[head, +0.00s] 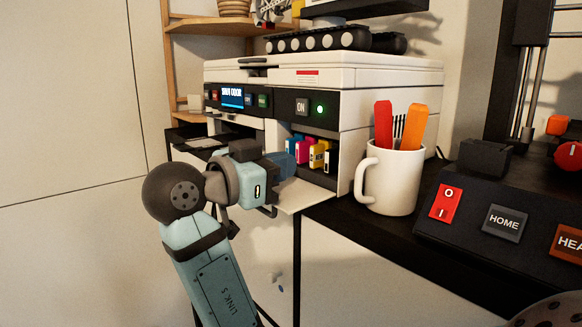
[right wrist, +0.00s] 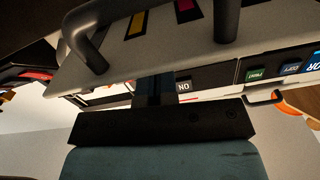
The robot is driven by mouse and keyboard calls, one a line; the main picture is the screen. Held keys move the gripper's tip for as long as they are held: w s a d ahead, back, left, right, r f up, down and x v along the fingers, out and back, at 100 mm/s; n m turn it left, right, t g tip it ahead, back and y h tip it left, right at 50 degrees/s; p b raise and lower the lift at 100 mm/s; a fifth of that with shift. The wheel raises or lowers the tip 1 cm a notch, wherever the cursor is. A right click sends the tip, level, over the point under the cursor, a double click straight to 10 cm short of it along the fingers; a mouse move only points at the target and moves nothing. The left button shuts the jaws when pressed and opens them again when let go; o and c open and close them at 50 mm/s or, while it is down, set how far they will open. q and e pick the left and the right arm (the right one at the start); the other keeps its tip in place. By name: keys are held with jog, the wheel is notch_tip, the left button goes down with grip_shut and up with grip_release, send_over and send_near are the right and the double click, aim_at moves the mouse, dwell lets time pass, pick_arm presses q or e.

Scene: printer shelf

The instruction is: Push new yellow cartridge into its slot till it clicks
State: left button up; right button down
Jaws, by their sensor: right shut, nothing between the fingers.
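The yellow cartridge (head: 317,157) stands in the open bay of the white printer (head: 375,75), between the magenta cartridge (head: 303,150) and the black one (head: 330,160). I cannot tell how deep it sits. My right gripper (head: 286,166) is shut and empty, in front of the bay, left of the yellow cartridge and apart from it. In the right wrist view its closed fingers (right wrist: 155,88) point towards the printer front with the ON button (right wrist: 185,87). The cartridges themselves are not clear there. My left gripper is not in view.
The bay's lowered flap (head: 306,197) juts out below the gripper. A pale panel with a yellow strip (right wrist: 137,24) and a magenta strip shows in the wrist view. A white mug (head: 392,178) with red and orange handles stands close to the bay's right.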

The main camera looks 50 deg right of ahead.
jog(key=w+a+b, duration=0.1)
jog(key=a+b, duration=0.2)
jog(key=a, duration=0.9)
jog(key=shift+w+a+b, duration=0.2)
jog(key=shift+a+b, duration=0.05)
jog(key=shift+b, duration=0.1)
